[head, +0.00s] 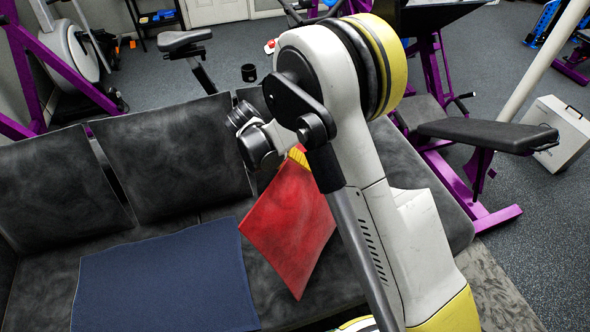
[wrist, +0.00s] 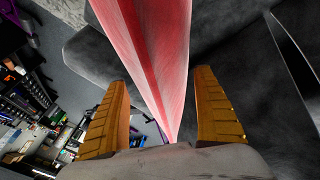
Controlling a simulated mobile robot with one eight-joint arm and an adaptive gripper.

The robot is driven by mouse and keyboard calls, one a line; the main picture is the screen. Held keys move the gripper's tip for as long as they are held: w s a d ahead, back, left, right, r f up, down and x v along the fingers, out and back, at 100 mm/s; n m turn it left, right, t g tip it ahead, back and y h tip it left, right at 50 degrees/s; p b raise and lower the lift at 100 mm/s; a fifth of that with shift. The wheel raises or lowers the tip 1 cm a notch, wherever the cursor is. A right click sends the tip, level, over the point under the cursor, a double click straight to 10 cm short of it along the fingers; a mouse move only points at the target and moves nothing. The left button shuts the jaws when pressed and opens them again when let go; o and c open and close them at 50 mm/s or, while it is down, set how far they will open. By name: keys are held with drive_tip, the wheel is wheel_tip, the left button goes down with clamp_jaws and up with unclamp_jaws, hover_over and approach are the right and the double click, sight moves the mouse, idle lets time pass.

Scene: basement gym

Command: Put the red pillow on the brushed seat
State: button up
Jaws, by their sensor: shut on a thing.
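The red pillow (head: 288,225) hangs tilted from my gripper (head: 299,156), corner down, in front of the dark grey brushed seat (head: 42,275), a long sofa. In the wrist view the red pillow (wrist: 158,45) is between the two yellow fingers of my gripper (wrist: 162,80), which is shut on it near one corner. I cannot tell whether the pillow's lower corner touches the seat. The sofa's dark cushions (wrist: 235,40) show behind the pillow. My arm hides the right part of the seat in the head view.
A flat dark blue cloth (head: 165,285) lies on the seat left of the pillow. The backrest (head: 160,155) stands behind. Purple-framed gym equipment with a black bench (head: 488,135) is on the right, with a white case (head: 560,130) beyond it. A black cup (head: 249,73) is behind the sofa.

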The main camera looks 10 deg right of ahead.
drive_tip(key=shift+f, duration=0.3)
